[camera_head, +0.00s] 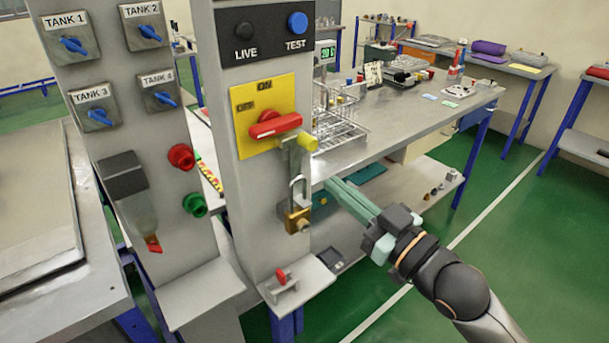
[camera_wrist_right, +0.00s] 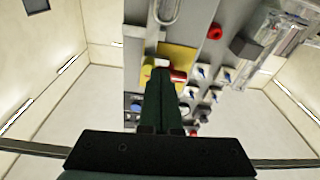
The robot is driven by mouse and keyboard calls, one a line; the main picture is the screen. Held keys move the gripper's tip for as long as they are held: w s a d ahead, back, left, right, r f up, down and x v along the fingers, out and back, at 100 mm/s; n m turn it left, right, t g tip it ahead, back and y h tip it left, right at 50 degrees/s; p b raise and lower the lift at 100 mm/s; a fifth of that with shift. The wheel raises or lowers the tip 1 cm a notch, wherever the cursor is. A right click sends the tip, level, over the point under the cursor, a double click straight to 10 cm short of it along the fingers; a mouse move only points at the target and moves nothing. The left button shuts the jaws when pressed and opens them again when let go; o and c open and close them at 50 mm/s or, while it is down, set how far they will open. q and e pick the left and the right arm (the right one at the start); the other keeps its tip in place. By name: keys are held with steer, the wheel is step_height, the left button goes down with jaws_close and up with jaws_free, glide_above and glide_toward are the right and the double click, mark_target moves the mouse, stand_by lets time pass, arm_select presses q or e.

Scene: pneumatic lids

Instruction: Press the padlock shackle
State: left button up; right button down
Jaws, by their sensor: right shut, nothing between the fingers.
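The brass padlock (camera_head: 297,220) hangs on the front of the grey post, below the yellow switch plate (camera_head: 248,120). Its silver shackle (camera_head: 297,186) stands above the body, by the metal hasp under the red handle (camera_head: 275,125); I cannot tell whether both legs are seated. The shackle's curve also shows at the top of the right wrist view (camera_wrist_right: 168,18). My right gripper (camera_head: 330,183) is shut and empty, its long green fingers pointing up and left. The tips are just right of the padlock in the head view, and no contact shows. My left gripper is out of view.
A yellow peg (camera_head: 307,142) sits beside the red handle. A small ledge with a red clip (camera_head: 281,277) juts out below the padlock. A wire rack (camera_head: 340,130) and the workbench (camera_head: 410,125) stand behind. Green floor is open at the right.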

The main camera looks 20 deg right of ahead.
steer(key=w+a, duration=0.1)
steer(key=w, duration=0.2)
steer(key=w+a+p, duration=0.1)
steer(key=w, duration=0.2)
steer(key=w+a+f+p, duration=0.1)
steer(key=w, duration=0.1)
steer(key=shift+w+a, duration=0.15)
steer(key=shift+w, duration=0.25)
steer(key=shift+s+f, duration=0.15)
steer(key=shift+f, duration=0.65)
